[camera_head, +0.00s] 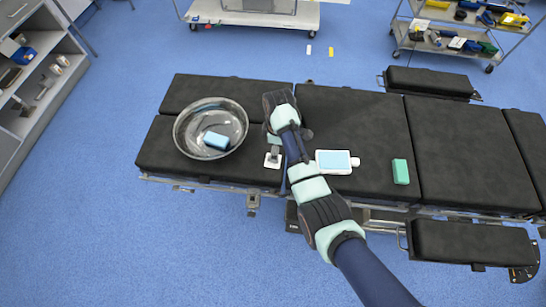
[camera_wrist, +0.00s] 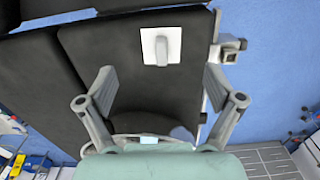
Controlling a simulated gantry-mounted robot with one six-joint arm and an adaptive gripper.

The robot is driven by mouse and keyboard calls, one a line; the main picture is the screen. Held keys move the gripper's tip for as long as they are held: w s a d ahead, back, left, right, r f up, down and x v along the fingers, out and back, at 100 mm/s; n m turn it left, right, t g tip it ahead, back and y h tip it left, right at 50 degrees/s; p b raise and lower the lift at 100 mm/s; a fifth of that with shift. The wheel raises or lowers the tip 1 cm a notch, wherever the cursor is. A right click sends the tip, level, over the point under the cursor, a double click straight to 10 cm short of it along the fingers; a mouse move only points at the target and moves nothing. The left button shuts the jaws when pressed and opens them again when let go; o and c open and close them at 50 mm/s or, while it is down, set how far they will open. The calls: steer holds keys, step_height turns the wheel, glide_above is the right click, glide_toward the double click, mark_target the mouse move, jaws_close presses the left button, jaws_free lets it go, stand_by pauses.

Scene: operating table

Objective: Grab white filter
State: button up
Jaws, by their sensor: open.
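The white filter (camera_head: 268,163) looks like a flat white square with a small grey raised part. It lies on the black operating table (camera_head: 345,110) near its front edge, right of the metal bowl. The filter (camera_wrist: 173,52) shows in full at the top of the wrist view. My gripper (camera_wrist: 158,78) is open, with its two fingers spread wide and nothing between them. The filter lies beyond the fingertips, roughly centred between them and apart from them. In the head view my gripper (camera_head: 274,145) is partly hidden by my wrist, just behind the filter.
A metal bowl (camera_head: 235,122) holding a blue block (camera_head: 216,140) stands left of my gripper. A white bottle (camera_head: 335,161) with a light blue label and a green box (camera_head: 401,171) lie to the right. The table's right part is clear.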

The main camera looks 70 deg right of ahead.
mark_target(267, 164)
step_height(267, 164, down, 8)
steer(key=b, duration=0.3)
steer(key=shift+s+a, duration=0.1)
steer(key=shift+s, duration=0.05)
jaws_close()
stand_by(0.4)
